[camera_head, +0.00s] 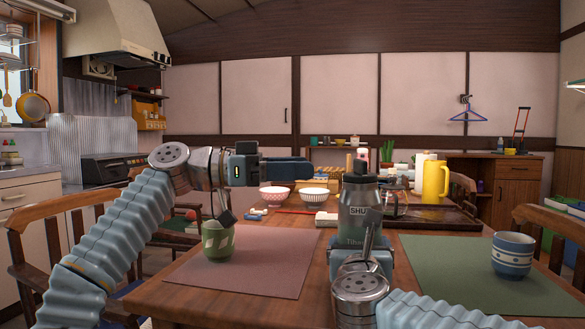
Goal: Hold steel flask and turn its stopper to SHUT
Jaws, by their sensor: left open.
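A green cup (218,244) stands on the brown mat (275,255) and a blue striped mug (512,262) on the green mat (450,265). Two bowls (314,197), a yellow jug (435,182) and a dark tray (440,219) are behind. Chairs flank the table.

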